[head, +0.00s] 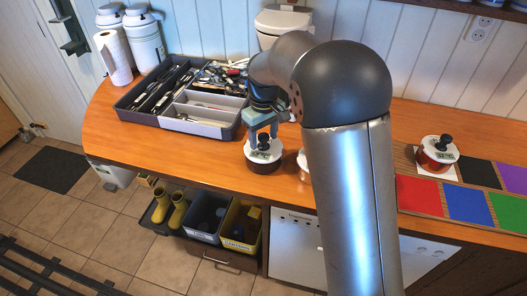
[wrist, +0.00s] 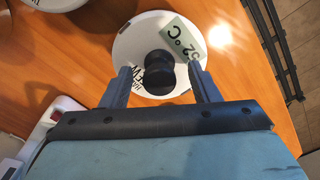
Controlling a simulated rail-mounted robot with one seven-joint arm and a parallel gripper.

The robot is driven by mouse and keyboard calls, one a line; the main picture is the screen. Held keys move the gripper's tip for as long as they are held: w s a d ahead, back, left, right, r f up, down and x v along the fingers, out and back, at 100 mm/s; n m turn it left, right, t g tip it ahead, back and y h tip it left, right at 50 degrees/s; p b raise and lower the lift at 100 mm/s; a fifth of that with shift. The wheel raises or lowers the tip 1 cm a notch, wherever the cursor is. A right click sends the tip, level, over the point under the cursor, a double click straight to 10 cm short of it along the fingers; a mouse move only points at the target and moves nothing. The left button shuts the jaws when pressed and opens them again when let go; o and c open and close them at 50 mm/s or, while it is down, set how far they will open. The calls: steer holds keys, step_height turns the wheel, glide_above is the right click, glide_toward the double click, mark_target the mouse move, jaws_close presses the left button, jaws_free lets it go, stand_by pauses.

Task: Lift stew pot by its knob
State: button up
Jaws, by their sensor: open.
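A dark reddish pot (head: 264,166) with a white lid and black knob stands on the wooden counter, under my gripper (head: 262,138). In the wrist view its round white lid (wrist: 128,47) carries a green label reading about 52 °C, and lettering partly hidden by the knob. The black knob (wrist: 158,72) is between the two fingers of my gripper (wrist: 160,70), with a gap on each side. My gripper is open and points down at the lid; nothing is held. I cannot tell the fingertips' exact height over the lid.
A similar pot (head: 436,158) stands at the right on a white square, beside coloured squares. Another pale round object (head: 303,160) is mostly hidden behind my arm. A utensil tray (head: 137,115) lies to the left. The counter's front edge is close to the pot.

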steer(key=shift+f, duration=0.15)
jaws_close()
